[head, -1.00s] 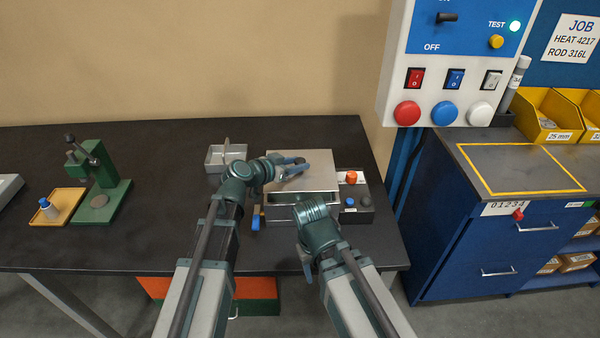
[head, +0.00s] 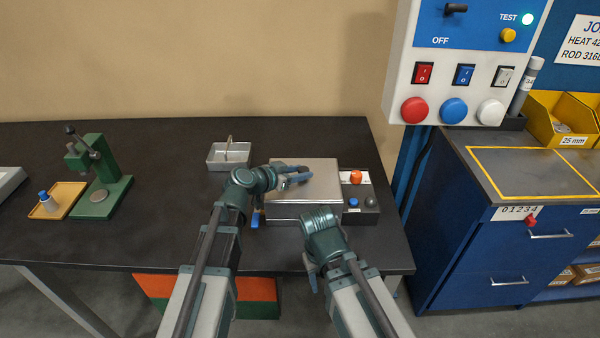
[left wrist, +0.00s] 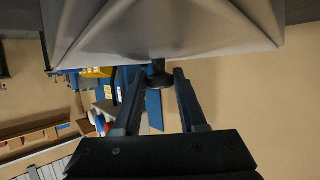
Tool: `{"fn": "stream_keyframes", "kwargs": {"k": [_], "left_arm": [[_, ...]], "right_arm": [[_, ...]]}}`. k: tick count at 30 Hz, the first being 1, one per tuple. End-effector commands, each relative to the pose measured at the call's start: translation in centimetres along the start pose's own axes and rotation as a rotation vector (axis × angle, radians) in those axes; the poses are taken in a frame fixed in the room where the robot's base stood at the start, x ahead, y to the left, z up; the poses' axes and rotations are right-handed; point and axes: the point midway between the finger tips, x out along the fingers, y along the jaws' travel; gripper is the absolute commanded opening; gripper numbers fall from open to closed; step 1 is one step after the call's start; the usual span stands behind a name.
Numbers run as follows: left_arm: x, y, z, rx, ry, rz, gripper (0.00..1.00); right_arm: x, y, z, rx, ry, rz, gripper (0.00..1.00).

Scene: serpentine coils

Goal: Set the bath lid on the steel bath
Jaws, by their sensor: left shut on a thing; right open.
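The bath lid (head: 322,184) is a flat grey metal plate lying level over the steel bath (head: 285,212). Only a strip of the bath's front wall shows below the lid, and no opening is visible. Whether the lid rests fully on the rim cannot be told. My left gripper (head: 302,174) is shut on the lid's dark knob. In the left wrist view the knob (left wrist: 158,76) sits between the fingers, with the lid (left wrist: 165,28) across the top. My right gripper (head: 311,280) is open and empty near the table's front edge, its fingers partly hidden.
A control box (head: 360,210) with an orange knob and a blue button stands right of the bath. A grey tray (head: 214,163) is behind it to the left. A green press (head: 103,185) and a yellow tray (head: 68,198) stand far left. The table between is clear.

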Motion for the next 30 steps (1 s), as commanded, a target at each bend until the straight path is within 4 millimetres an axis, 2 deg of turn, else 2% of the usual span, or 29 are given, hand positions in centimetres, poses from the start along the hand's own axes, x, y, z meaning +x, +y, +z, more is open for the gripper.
{"fn": "stream_keyframes", "kwargs": {"k": [1,5,6,14,20,30], "left_arm": [[0.0,0.0,0.0,0.0,0.0,0.0,0.45],[0.0,0.0,0.0,0.0,0.0,0.0,0.68],[0.0,0.0,0.0,0.0,0.0,0.0,0.71],[0.0,0.0,-0.1,0.0,0.0,0.0,0.71],[-0.7,0.0,-1.7,0.0,0.0,0.0,0.71],[-8.3,0.1,-1.4,-0.002,0.001,-0.004,0.71]], "right_arm": [[0.0,0.0,0.0,0.0,0.0,0.0,0.5],[0.0,0.0,0.0,0.0,0.0,0.0,0.5],[0.0,0.0,0.0,0.0,0.0,0.0,0.5],[-0.1,0.0,0.0,0.0,0.0,0.0,0.5],[-1.8,0.2,0.1,0.0,0.0,0.0,0.5],[-4.5,0.4,0.3,0.0,0.0,0.0,0.5]]}}
